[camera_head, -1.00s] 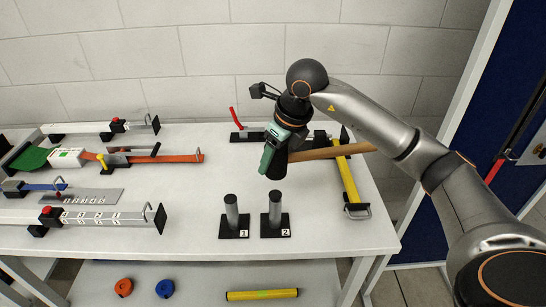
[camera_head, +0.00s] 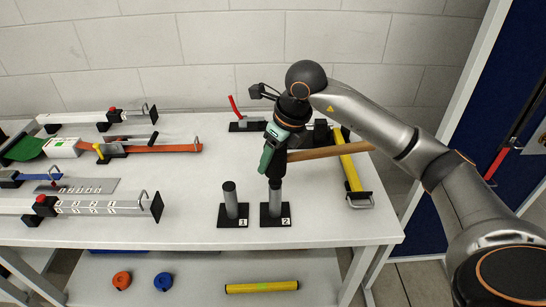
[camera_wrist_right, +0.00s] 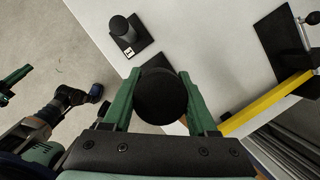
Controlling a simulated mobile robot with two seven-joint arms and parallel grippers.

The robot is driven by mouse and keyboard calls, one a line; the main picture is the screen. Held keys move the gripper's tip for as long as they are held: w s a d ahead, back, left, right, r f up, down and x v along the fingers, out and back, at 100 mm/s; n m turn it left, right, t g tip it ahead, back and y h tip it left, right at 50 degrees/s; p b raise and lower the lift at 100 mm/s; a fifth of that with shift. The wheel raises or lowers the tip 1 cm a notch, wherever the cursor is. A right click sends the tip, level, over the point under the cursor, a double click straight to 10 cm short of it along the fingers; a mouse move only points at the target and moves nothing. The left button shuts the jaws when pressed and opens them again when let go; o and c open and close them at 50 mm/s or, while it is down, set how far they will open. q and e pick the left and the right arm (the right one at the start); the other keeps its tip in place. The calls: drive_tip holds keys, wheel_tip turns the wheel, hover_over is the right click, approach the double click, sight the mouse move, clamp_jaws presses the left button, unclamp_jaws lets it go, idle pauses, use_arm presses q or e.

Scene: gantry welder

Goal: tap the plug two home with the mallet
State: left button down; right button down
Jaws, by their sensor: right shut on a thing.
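My right gripper (camera_head: 270,156) is shut on the mallet (camera_head: 320,153). The mallet's wooden handle points right, and its black head (camera_wrist_right: 162,97) sits between the green fingers in the right wrist view. The head is over plug two (camera_head: 275,202), a grey cylinder upright on a black base labelled 2. It overlaps the plug's top; I cannot tell whether they touch. Plug one (camera_head: 230,200) stands upright to the left on a base labelled 1, and also shows in the wrist view (camera_wrist_right: 124,28). My left gripper (camera_wrist_right: 12,84) appears partly at the wrist view's left edge.
A yellow bar (camera_head: 349,170) with a handle lies right of the mallet. A red-levered clamp (camera_head: 246,125) stands behind. Rails and straps fill the table's left. Orange (camera_head: 122,280) and blue (camera_head: 163,281) rings and a yellow tube (camera_head: 262,287) lie on the lower shelf. The white tabletop (camera_head: 190,185) is clear left of plug one.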

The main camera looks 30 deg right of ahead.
wheel_tip(320, 180, down, 4)
drive_tip(key=b, duration=0.3)
drive_tip(key=shift+r, duration=0.15)
drive_tip(key=shift+r+p, duration=1.2)
drive_tip(key=shift+r, duration=0.45)
wheel_tip(320, 180, up, 4)
drive_tip(key=p, duration=0.3)
